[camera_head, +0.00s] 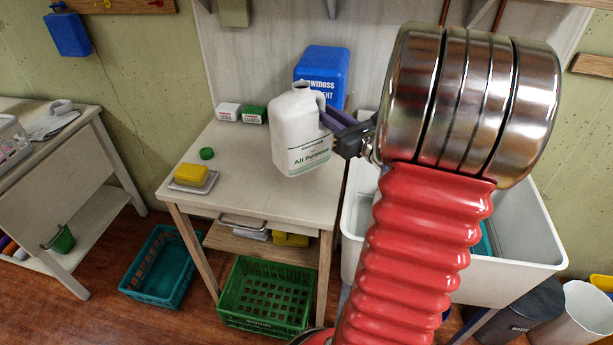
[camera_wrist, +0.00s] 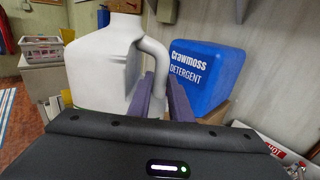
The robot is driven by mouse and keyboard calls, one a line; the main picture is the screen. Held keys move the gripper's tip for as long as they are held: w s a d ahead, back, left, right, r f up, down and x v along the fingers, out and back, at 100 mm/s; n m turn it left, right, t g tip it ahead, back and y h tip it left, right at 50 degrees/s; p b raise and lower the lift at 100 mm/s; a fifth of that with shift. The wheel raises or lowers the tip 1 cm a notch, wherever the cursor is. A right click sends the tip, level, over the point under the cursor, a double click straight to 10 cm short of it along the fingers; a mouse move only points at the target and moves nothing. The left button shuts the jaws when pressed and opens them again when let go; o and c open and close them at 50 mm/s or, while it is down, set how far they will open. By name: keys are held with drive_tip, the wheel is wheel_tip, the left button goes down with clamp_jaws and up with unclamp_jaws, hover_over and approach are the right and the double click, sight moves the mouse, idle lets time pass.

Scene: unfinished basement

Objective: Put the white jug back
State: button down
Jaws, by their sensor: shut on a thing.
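The white jug (camera_head: 300,128) has a green-printed label and an open neck with no cap on it. It is upright above the right part of the small table (camera_head: 236,150); I cannot tell whether its base touches the tabletop. My gripper (camera_head: 333,121) is shut on the jug's handle from the right. In the wrist view the jug (camera_wrist: 103,70) stands at the left, with the purple fingers (camera_wrist: 162,98) at its handle. A green cap (camera_head: 207,153) lies on the table to the left of the jug.
A blue detergent container (camera_head: 322,72) stands behind the jug. Two small boxes (camera_head: 254,114) stand at the table's back, and a yellow sponge (camera_head: 191,173) lies on a dish at the front left. A white sink (camera_head: 520,235) is at the right. Green (camera_head: 262,325) and teal crates are on the floor.

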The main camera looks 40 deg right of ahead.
sight(330, 148)
drive_tip(key=shift+s+f, duration=0.1)
drive_tip(key=shift+f, duration=2.7)
drive_tip(key=shift+f, duration=2.1)
drive_tip(key=c, duration=1.6)
unclamp_jaws()
drive_tip(key=shift+f, duration=0.1)
drive_tip(key=s, duration=0.8)
drive_tip(key=s+a, duration=0.1)
drive_tip(key=s, duration=0.3)
